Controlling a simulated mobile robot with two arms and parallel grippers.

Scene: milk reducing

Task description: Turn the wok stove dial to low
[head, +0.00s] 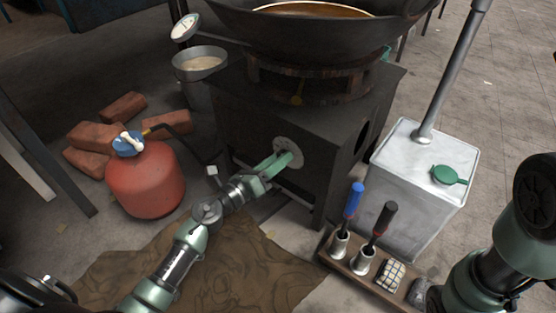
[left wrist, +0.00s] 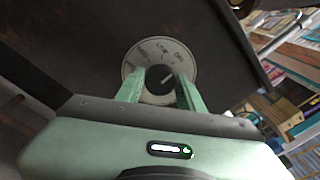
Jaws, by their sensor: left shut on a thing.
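The wok stove (head: 270,125) is a dark metal box with a large black wok (head: 310,38) on top. Its dial has a pale round plate (head: 289,152) on the front face. In the left wrist view the dark knob (left wrist: 159,79) sits in the middle of the marked plate (left wrist: 182,54), with a light pointer line slanting up to the right. My left gripper (head: 285,161) is at the dial, its green fingers (left wrist: 160,92) on either side of the knob and shut on it. The plate's lettering is too small to read surely. My right arm shows at the right edge; its gripper is out of view.
A red gas cylinder (head: 145,182) and bricks (head: 93,137) stand left of the stove. A metal pot (head: 200,66) is behind them. A brown cloth (head: 225,255) lies in front.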

